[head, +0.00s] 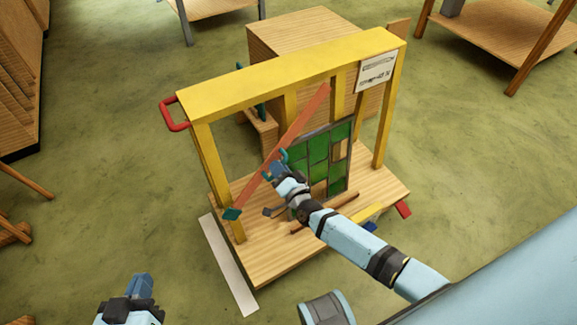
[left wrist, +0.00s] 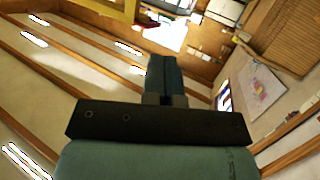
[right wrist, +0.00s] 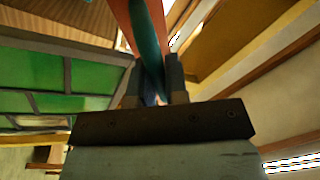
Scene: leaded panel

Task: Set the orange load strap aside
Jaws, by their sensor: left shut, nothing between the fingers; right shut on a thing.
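The orange load strap (head: 305,118) runs diagonally across the front of the yellow frame, from the top beam down to a teal end piece (head: 232,214) at the lower left post. A teal handle (head: 283,157) sits at the strap's middle. My right gripper (head: 275,168) is shut on this teal handle, which also shows in the right wrist view (right wrist: 148,45) with the orange strap (right wrist: 122,18) behind it. My left gripper (head: 140,283) is shut and empty, low at the left, away from the frame. It also shows shut in the left wrist view (left wrist: 163,75).
The yellow frame (head: 290,72) stands on a wooden platform (head: 262,262) and surrounds a green leaded panel (head: 318,150). A red handle (head: 172,115) sticks out at its left. A blue block (head: 370,227) and a yellow bar (head: 367,213) lie at the platform's right.

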